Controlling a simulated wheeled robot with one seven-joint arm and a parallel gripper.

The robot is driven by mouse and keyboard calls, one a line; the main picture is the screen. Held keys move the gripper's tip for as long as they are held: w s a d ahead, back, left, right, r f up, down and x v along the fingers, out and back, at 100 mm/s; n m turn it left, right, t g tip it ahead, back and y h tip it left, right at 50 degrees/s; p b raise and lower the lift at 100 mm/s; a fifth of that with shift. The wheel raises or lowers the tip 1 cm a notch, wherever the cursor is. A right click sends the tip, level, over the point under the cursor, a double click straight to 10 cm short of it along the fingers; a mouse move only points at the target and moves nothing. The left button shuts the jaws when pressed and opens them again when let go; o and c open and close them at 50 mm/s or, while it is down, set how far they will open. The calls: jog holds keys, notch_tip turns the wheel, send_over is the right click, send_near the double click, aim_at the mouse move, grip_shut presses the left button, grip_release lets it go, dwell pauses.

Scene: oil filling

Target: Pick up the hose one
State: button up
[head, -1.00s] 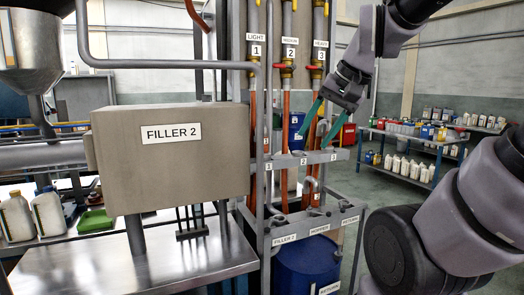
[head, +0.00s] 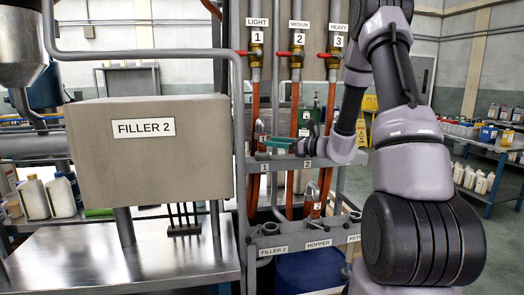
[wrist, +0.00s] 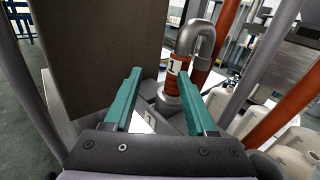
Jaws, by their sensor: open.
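Hose one is an orange hose with a grey hooked metal end. In the wrist view its end (wrist: 173,67), marked 1, stands upright in the rack just ahead of my fingertips, roughly between them. In the head view hose one (head: 255,105) hangs under the valve marked LIGHT 1, at the rack slot marked 1. My gripper (wrist: 168,98) is open and empty, its two green fingers apart on either side of the line to the hose. In the head view my gripper (head: 272,146) points left, level with the rack's upper bar; part of the fingers is hard to make out there.
Hoses marked MEDIUM 2 (head: 295,105) and HEAVY 3 hang to the right. The grey filler box (head: 150,165) stands close on the left. The lower rack bar bears the FILLER 2 (head: 273,251) and HOPPER labels. A blue drum (head: 310,272) stands below.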

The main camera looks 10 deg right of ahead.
aim_at(261, 143)
jog(key=w+a+f+m+t, duration=0.1)
jog(key=w+a, duration=0.5)
jog(key=w, duration=0.3)
jog(key=shift+w, duration=0.25)
grip_shut()
